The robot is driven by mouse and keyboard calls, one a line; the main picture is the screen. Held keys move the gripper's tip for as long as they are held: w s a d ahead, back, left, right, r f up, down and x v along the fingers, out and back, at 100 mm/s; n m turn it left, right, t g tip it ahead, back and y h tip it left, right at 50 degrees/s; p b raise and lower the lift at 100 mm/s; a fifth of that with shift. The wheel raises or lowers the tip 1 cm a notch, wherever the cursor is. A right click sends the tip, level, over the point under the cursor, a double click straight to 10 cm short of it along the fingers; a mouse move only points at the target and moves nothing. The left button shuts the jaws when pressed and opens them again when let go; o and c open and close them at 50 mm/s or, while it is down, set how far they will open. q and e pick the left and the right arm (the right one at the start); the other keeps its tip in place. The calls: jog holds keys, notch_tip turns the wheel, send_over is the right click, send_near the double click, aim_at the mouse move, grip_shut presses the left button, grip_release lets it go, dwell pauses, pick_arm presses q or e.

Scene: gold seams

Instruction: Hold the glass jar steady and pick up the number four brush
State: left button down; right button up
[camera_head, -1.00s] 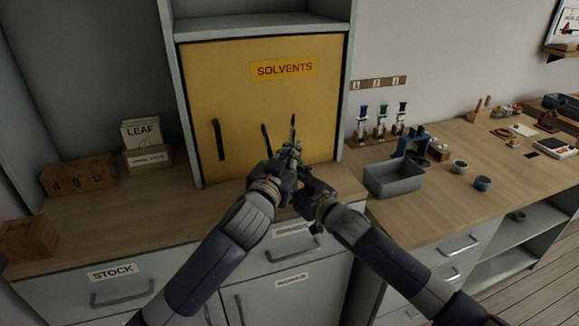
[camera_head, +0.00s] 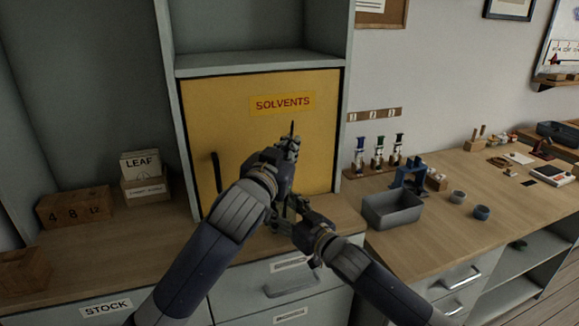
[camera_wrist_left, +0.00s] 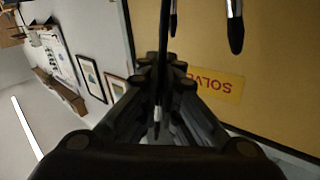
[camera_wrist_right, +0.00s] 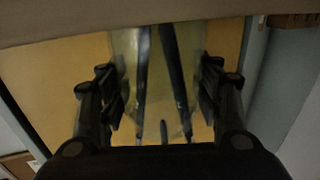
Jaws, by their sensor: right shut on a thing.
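My right gripper (camera_wrist_right: 160,90) is shut on the glass jar (camera_wrist_right: 127,50), with a finger on either side of it in the right wrist view. Dark brush handles (camera_wrist_right: 172,60) stand inside the clear jar. In the head view my arms mostly hide the jar in front of the yellow door. My left gripper (camera_head: 289,148) is above the right one, with a dark brush tip (camera_head: 292,128) rising past its fingers. In the left wrist view a brush (camera_wrist_left: 157,115) shows between its close-set fingers; whether they grip it is unclear. Another dark-tipped brush (camera_wrist_left: 235,30) stands beyond.
The yellow solvents door (camera_head: 235,130) stands close behind the grippers. A grey bin (camera_head: 393,209) and a blue clamp-like tool (camera_head: 410,176) are to the right. A numbered block (camera_head: 75,207) and a leaf box (camera_head: 145,187) are to the left.

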pick_arm(q)
jog(key=shift+r, duration=0.2)
pick_arm(e)
jog(key=o, duration=1.3)
